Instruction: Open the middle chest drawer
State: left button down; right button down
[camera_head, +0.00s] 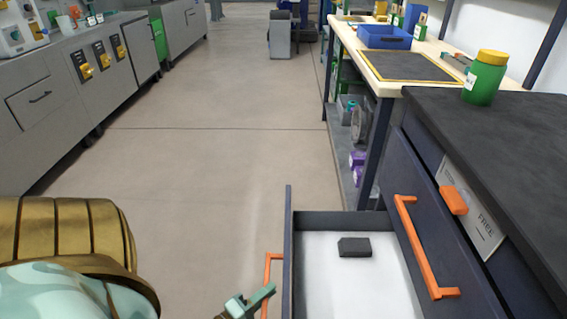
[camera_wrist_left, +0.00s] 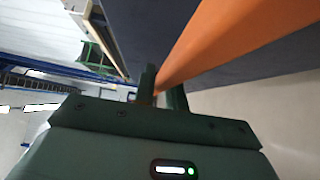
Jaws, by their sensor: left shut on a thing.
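A dark blue chest (camera_head: 480,140) stands at the right. One of its drawers (camera_head: 350,222) is pulled out, showing a white inside with a small dark block (camera_head: 355,247) in it. Its front carries an orange bar handle (camera_head: 268,278), which runs large across the left wrist view (camera_wrist_left: 205,40). My left gripper (camera_head: 262,298) is shut on this handle, with the bar between its fingers (camera_wrist_left: 162,88). A shut drawer with a long orange handle (camera_head: 422,250) is above the open one. Anything below the open drawer is hidden. My right gripper is not in view.
A label panel (camera_head: 470,215) with an orange tab (camera_head: 453,200) is near the chest top, where a green jar (camera_head: 485,78) stands. A workbench (camera_head: 440,75) with a blue bin (camera_head: 384,37) stands behind. Grey cabinets (camera_head: 60,95) line the left. The floor (camera_head: 210,150) between is clear.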

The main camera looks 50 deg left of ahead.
pick_arm(q)
jog(key=shift+s+a+f, duration=0.1)
jog(key=shift+s+a, duration=0.25)
jog(key=shift+s, duration=0.25)
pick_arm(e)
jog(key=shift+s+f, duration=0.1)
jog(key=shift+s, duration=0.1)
pick_arm(q)
jog(key=c, duration=1.4)
grip_release()
jog(key=shift+c, duration=0.2)
